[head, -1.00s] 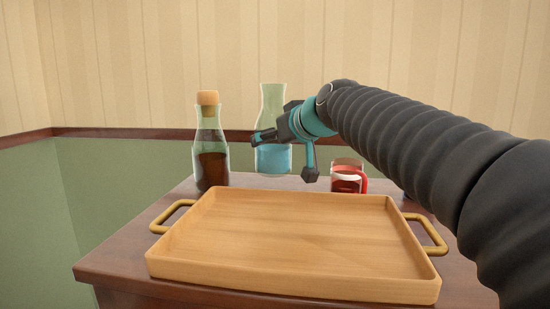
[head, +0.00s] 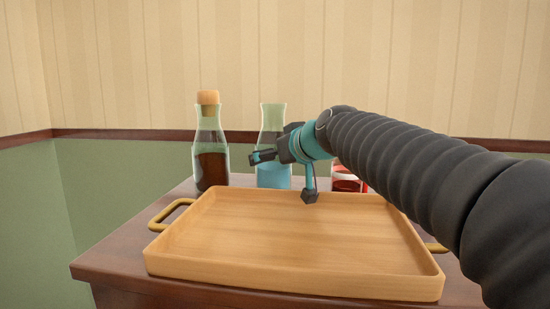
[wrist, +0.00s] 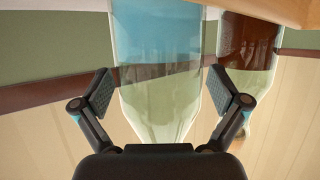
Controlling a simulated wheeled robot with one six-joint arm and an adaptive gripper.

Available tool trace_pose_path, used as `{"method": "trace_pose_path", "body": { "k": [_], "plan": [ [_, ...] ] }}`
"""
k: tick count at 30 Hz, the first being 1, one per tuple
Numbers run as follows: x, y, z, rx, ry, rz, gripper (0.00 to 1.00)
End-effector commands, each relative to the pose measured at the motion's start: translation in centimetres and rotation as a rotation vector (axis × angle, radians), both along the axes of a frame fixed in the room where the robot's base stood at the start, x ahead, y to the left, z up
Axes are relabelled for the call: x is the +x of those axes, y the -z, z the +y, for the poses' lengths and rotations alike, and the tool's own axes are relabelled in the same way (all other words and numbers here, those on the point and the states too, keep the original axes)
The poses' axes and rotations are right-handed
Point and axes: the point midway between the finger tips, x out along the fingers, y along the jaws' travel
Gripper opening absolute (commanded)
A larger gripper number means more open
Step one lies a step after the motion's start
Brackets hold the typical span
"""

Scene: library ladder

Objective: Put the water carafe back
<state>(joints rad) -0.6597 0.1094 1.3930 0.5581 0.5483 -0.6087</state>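The water carafe (head: 273,174), clear glass with blue water in its lower part, is upright behind the tray, right of the dark bottle. Its base is partly hidden by the tray's back rim, so contact with the table is hard to tell. My gripper (head: 284,174) is at the carafe, with one finger at its left and the other at its front right. In the wrist view the carafe (wrist: 155,75) lies between the two finger pads (wrist: 158,92).
A corked dark bottle (head: 211,170) stands close at the left. A wooden tray (head: 290,287) with brass handles is empty in front. A red cup (head: 345,184) is partly hidden behind my arm at the right. A wall rises behind the table (head: 115,262).

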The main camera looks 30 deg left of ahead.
Motion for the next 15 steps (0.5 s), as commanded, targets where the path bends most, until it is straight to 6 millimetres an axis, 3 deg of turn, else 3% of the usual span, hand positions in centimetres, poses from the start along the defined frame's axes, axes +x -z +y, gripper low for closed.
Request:
{"method": "trace_pose_path", "body": {
  "k": [11,15],
  "plan": [
    [0.0,-0.5,0.0,0.0,0.0,0.0,1.0],
    [-0.9,-1.1,-1.4,0.002,0.002,-0.002,1.0]
  ]
}}
